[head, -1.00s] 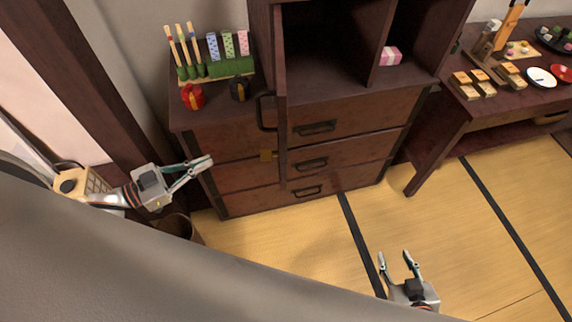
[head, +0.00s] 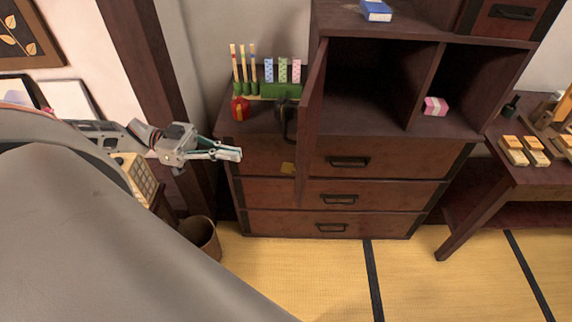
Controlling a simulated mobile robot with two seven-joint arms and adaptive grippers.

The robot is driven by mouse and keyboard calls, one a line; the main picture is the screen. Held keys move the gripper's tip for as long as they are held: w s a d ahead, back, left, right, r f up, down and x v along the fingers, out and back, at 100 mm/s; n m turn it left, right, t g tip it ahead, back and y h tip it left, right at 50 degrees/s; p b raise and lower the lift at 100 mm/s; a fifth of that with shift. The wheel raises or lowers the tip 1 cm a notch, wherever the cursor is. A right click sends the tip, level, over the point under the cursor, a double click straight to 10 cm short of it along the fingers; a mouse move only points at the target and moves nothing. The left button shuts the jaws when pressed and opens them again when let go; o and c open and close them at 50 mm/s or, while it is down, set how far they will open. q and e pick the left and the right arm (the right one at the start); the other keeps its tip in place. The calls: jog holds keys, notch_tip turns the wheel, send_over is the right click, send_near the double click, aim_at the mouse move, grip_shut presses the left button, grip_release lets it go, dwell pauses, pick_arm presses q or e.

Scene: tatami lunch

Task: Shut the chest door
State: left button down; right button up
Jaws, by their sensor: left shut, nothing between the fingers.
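The dark wooden chest (head: 360,190) stands ahead, with drawers below and open compartments above. Its door (head: 313,125) stands open, swung out toward me and seen nearly edge-on at the left of the opening. The door's black handle (head: 287,118) is on its left face. My left gripper (head: 240,154) is shut and empty, left of the door and apart from it, in front of the chest's left end. My right gripper is outside the view.
A green holder (head: 279,90) with sticks and patterned strips and a red object (head: 240,109) stand on the chest's left top. A pink box (head: 435,106) sits inside a compartment. A basket (head: 203,236) stands on the floor at left. A low table (head: 520,178) is at right. The tatami ahead is clear.

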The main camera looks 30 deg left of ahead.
pick_arm(q)
send_over(284, 163)
jog(key=s+d, duration=0.1)
jog(key=s, duration=0.3)
jog(key=shift+w+d, duration=0.1)
jog(key=shift+d, duration=0.55)
jog(key=shift+d, duration=0.1)
